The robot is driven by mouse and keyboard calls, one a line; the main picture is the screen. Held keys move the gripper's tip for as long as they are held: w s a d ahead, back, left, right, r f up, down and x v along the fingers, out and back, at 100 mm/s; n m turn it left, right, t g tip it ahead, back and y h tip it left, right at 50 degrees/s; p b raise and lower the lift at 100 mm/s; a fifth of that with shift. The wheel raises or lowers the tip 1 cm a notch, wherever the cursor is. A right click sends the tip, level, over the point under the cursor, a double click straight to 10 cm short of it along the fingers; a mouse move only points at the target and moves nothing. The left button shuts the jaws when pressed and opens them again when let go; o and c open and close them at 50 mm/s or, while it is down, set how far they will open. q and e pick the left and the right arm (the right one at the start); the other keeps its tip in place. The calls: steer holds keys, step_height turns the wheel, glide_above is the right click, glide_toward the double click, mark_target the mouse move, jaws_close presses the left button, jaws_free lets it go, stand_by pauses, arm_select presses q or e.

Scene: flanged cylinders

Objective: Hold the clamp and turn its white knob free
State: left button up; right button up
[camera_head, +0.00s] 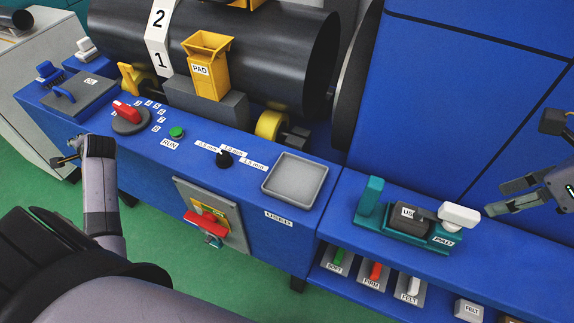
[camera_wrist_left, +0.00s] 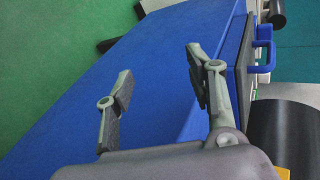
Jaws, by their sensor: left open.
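The clamp is a teal fixture (camera_head: 370,196) on the blue ledge at the right of the head view. It has an upright teal jaw at its left end and a dark grey labelled block in its middle. Its white knob (camera_head: 459,215) is at its right end. My right gripper (camera_head: 522,160) is to the right of the knob, fingers spread, apart from it and empty. My left gripper (camera_head: 66,152) is far to the left, by the blue machine's left end. In the left wrist view its two fingers (camera_wrist_left: 158,88) are wide apart with nothing between them.
A grey tray (camera_head: 296,181) is left of the clamp. Below the clamp, a shelf holds several labelled blocks (camera_head: 410,290). A yellow pad holder (camera_head: 208,68) stands before a black cylinder (camera_head: 270,50). A red-handled switch (camera_head: 205,222) projects from the machine's front.

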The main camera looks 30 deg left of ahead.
arm_select(q)
steer(key=w+r+n+t+y, duration=0.1)
steer(key=w+r+t+y, duration=0.45)
steer(key=r, duration=0.85)
steer(key=w+r+n+t, duration=0.1)
steer(key=w+r+t, duration=0.2)
steer(key=w+r, duration=0.85)
steer(key=w+d+r+m+t+h, duration=0.6)
steer(key=d+r+m+t+h, duration=0.25)
steer(key=d, duration=0.35)
steer(key=w+d+r+m+t+h, duration=0.6)
steer(key=d+r+m+t+h, duration=0.3)
steer(key=d, duration=0.4)
steer(key=d+m+g+h, duration=0.4)
steer(key=d+m+h, duration=0.6)
steer(key=h, duration=0.1)
steer(key=m+g+h, duration=0.6)
steer(key=m+g, duration=1.6)
steer(key=m, duration=0.3)
glide_toward(366, 193)
steer(key=a+f, duration=0.1)
steer(key=a, duration=0.3)
steer(key=w+a+f, duration=0.1)
steer(key=a, duration=0.2)
steer(key=shift+w+a+f, duration=0.1)
steer(key=shift+f, duration=0.2)
steer(key=d, duration=1.1)
steer(key=w+d, duration=0.1)
steer(key=d, duration=0.5)
steer(key=shift+d, duration=0.1)
